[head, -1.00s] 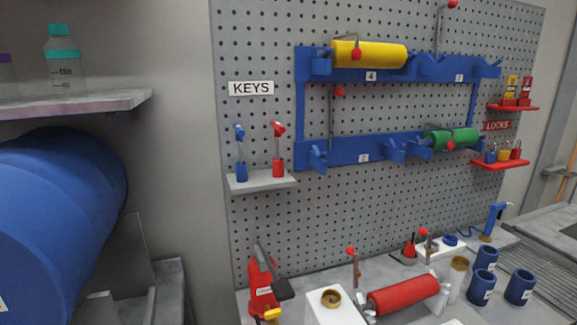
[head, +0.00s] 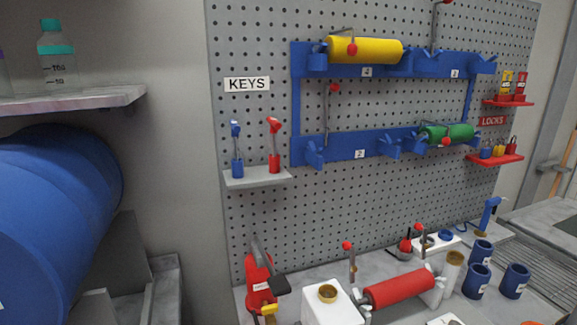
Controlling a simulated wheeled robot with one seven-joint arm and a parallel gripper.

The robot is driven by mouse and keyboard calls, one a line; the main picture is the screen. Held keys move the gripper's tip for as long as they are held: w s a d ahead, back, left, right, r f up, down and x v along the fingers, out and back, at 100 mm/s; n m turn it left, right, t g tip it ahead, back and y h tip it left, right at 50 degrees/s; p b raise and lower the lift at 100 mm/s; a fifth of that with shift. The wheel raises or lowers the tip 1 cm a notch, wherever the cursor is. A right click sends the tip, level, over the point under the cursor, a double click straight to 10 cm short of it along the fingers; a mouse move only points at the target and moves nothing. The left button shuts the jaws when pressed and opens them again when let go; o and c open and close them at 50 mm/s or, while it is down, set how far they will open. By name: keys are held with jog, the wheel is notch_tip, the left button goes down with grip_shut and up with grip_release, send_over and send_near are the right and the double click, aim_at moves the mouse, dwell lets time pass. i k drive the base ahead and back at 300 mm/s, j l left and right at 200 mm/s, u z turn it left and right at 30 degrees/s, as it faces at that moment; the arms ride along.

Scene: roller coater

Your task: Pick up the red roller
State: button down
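The red roller (head: 400,287) lies on the grey counter under the pegboard, near the bottom right of the head view. It is roughly horizontal, with its right end a little higher in the picture. Pale end supports show at both of its ends. A white block with a brass-coloured ring (head: 327,293) stands just left of it. My gripper is not in view.
Blue cups (head: 476,281) stand right of the roller. A red tool (head: 259,280) stands at the counter's left. Yellow (head: 365,50) and green (head: 447,134) rollers hang on a blue rack (head: 340,148). A large blue cylinder (head: 55,215) fills the left.

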aim_at(381, 295)
jog(key=k+l+z, duration=0.1)
jog(key=z, duration=0.25)
jog(key=l+z, duration=0.2)
jog(key=z, duration=0.15)
jog(key=l+z, duration=0.2)
jog(key=z, duration=0.15)
jog(key=k+l, duration=0.05)
